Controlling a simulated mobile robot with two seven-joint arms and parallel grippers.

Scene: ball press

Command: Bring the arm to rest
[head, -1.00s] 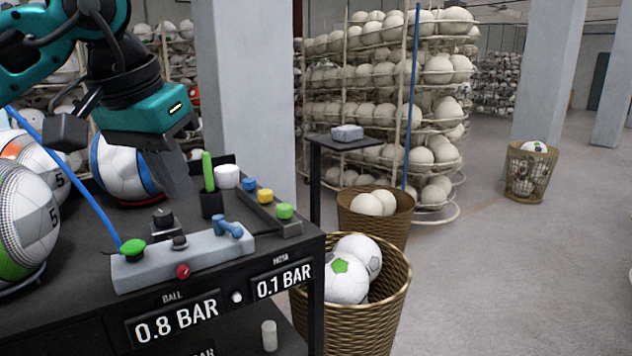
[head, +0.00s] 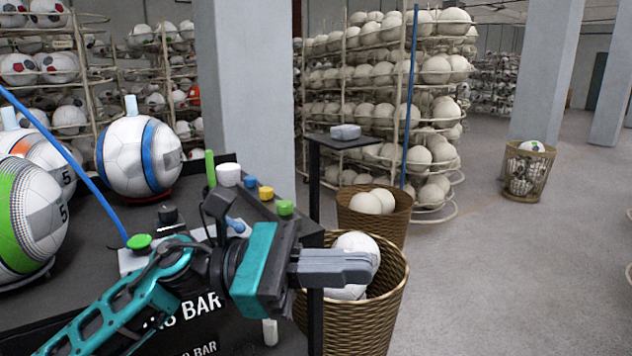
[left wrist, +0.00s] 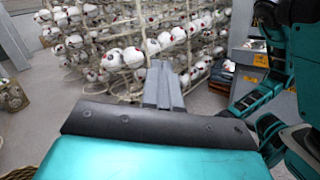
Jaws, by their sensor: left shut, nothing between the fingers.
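My left gripper (head: 372,267) is in the lower middle of the head view, its grey fingers pointing right. The fingers are closed together with nothing between them. They appear in front of the wicker basket with soccer balls (head: 378,318) and hide part of a white ball in it; I cannot tell how far above the basket they are. In the left wrist view the closed fingers (left wrist: 163,82) point toward racks of balls. My teal arm covers much of the grey valve panel and part of the pressure display. My right gripper is not in the head view.
The black bench (head: 95,240) holds a white and blue ball (head: 138,157), a green and white ball (head: 25,220) and a green knob (head: 139,242). A basket of plain balls (head: 380,222) and a small black stand (head: 344,142) are behind. Open floor (head: 500,270) lies right.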

